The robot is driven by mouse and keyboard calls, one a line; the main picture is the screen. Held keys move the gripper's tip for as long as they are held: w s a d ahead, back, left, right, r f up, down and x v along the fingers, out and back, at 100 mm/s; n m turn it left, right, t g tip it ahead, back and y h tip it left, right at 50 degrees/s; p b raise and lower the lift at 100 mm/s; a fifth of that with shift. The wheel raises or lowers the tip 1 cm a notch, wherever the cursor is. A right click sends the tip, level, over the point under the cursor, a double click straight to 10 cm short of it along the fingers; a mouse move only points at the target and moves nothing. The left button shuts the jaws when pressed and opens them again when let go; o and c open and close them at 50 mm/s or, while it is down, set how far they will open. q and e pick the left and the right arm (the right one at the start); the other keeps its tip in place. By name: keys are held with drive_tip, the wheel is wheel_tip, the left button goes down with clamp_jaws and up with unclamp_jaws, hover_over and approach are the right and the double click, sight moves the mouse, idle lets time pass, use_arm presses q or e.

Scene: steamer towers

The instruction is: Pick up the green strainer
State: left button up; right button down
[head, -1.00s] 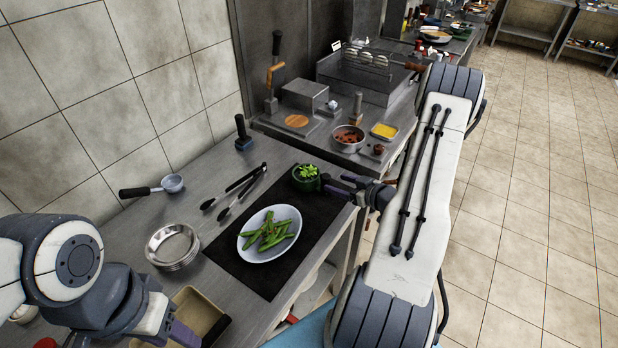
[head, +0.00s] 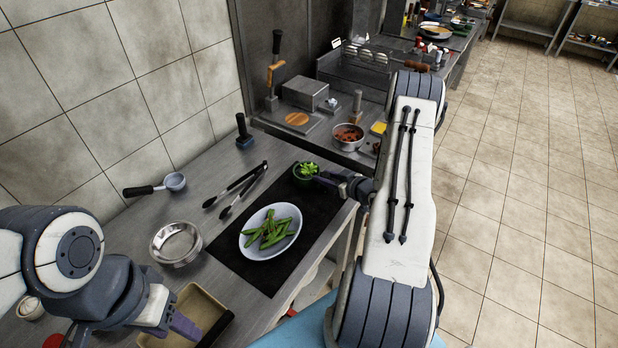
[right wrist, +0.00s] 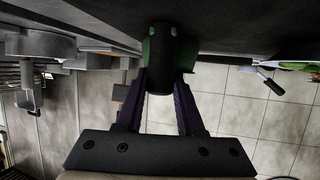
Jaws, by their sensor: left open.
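The green strainer (head: 306,171) stands at the far end of the black mat and looks like a small green bowl with leafy greens in it. In the right wrist view its green body (right wrist: 183,50) and thick black handle (right wrist: 160,75) show at the top middle. My right gripper (head: 325,182) is at its right side in the head view. Its purple fingers (right wrist: 160,88) lie on both sides of the handle; I cannot tell whether they press on it. My left gripper (head: 192,326) is open and empty near a tan tray, away from the strainer.
A white plate of green pods (head: 270,252) lies on the black mat (head: 255,278). Tongs (head: 237,188), a ladle (head: 174,182) and a round metal dish (head: 176,243) are to the left. The tan tray (head: 205,307) is at the front. A block with pans stands behind.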

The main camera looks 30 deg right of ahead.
idle(0.3)
drive_tip(key=shift+r, duration=0.5)
drive_tip(key=r, duration=0.1)
drive_tip(key=r+b, duration=0.1)
drive_tip(key=r, duration=0.1)
drive_tip(key=shift+s+d+r+b, duration=0.15)
drive_tip(key=shift+d+r+b, duration=0.15)
drive_tip(key=shift+d, duration=0.1)
drive_tip(key=s+d+r+b, duration=0.1)
drive_tip(key=s+d+r, duration=0.4)
drive_tip(key=d, duration=0.4)
drive_tip(key=shift+s+d+r+b, duration=0.15)
drive_tip(key=shift+s+r+b, duration=0.2)
drive_tip(key=shift+r, duration=0.4)
drive_tip(key=shift+w, duration=0.1)
drive_tip(key=c, duration=1.1)
unclamp_jaws()
drive_tip(key=shift+c, duration=0.2)
clamp_jaws()
